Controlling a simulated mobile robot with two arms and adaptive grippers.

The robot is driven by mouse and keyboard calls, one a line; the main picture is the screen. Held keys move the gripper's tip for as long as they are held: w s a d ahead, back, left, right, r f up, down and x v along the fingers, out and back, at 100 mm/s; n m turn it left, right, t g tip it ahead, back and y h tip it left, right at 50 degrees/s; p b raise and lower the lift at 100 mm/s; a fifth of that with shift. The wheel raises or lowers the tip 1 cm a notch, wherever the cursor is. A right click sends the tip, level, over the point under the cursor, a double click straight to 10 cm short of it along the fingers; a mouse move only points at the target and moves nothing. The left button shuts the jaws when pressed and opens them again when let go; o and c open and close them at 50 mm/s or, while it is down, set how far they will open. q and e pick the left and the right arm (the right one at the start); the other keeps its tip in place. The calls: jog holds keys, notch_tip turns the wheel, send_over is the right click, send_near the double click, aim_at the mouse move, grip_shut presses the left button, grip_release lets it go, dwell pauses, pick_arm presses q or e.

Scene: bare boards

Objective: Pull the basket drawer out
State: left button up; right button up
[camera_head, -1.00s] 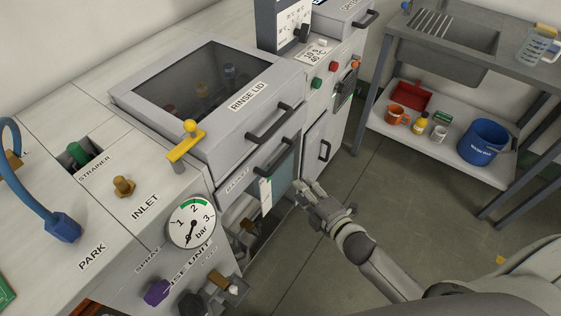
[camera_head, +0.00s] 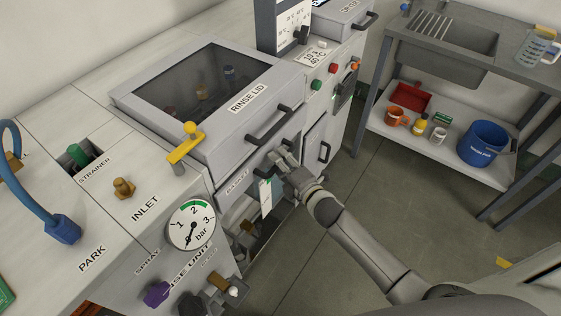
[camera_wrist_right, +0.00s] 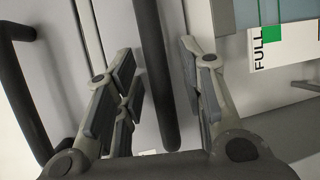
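The basket drawer (camera_head: 236,184) is a pale grey front labelled BASKET, below the rinse lid; it looks closed. My right gripper (camera_head: 279,160) is at this front and hides most of its dark bar handle in the head view. In the right wrist view, the dark handle bar (camera_wrist_right: 158,75) runs between the two fingers of my open right gripper (camera_wrist_right: 155,82). Gaps show on both sides of the bar, so the fingers are not closed on it. My left gripper is not in view.
The rinse lid's handle (camera_head: 270,125) is just above my gripper. A cabinet door handle (camera_head: 324,151) is to the right. Valves and a pressure gauge (camera_head: 192,224) are at the left. The floor (camera_head: 390,220) in front is clear.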

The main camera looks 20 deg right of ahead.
jog(key=shift+w, duration=0.1)
grip_shut()
dwell(0.3)
jog(key=s+d+p, duration=0.3)
jog(key=s+d, duration=1.2)
jog(key=s, duration=0.5)
jog(key=shift+d, duration=0.25)
jog(key=shift+f, duration=0.1)
